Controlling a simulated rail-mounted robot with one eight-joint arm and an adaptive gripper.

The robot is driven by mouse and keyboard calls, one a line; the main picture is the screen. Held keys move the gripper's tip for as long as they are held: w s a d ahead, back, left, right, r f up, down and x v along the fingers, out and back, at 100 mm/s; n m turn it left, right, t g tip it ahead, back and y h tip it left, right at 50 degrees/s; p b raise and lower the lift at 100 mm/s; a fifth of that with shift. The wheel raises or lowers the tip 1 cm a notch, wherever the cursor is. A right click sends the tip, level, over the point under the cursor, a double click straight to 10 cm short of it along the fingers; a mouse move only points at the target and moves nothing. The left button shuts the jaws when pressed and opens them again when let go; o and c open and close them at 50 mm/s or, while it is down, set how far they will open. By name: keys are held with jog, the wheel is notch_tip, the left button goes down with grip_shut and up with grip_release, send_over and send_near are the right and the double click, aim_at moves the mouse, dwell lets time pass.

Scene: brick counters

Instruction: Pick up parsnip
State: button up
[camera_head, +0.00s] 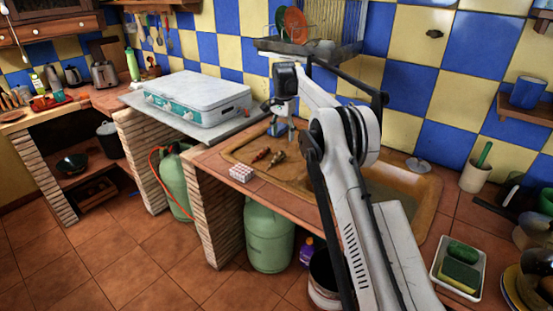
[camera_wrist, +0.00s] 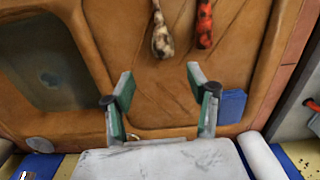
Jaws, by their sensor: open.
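A mottled cream-and-brown root, which looks like the parsnip (camera_wrist: 162,38), lies on the brown sink counter (camera_wrist: 165,100) near the top of the wrist view. In the head view the parsnip (camera_head: 278,157) lies beside a red item (camera_head: 262,155). My gripper (camera_wrist: 158,78) is open, with its two green-lined fingers apart and nothing between them. The parsnip lies ahead of the fingertips, roughly in line with the gap and not touching. In the head view my gripper (camera_head: 278,129) is above the counter on the wall side of the parsnip; its fingers are small there.
The red item (camera_wrist: 204,22) lies close to the parsnip. The sink basin (camera_wrist: 50,65) is at the left in the wrist view. A small pink-and-white block (camera_head: 241,172) sits at the counter's front edge. A white stove (camera_head: 197,97) stands left of the gripper; the tiled wall is behind.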

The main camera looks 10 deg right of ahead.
aim_at(280, 152)
notch_tip(280, 152, down, 4)
jog(key=shift+f, duration=0.2)
jog(key=shift+w+a+f, duration=0.1)
jog(key=shift+a+f, duration=0.1)
jog(key=shift+f, duration=1.15)
jog(key=shift+a+f, duration=0.15)
jog(key=shift+f, duration=1.2)
jog(key=c, duration=1.3)
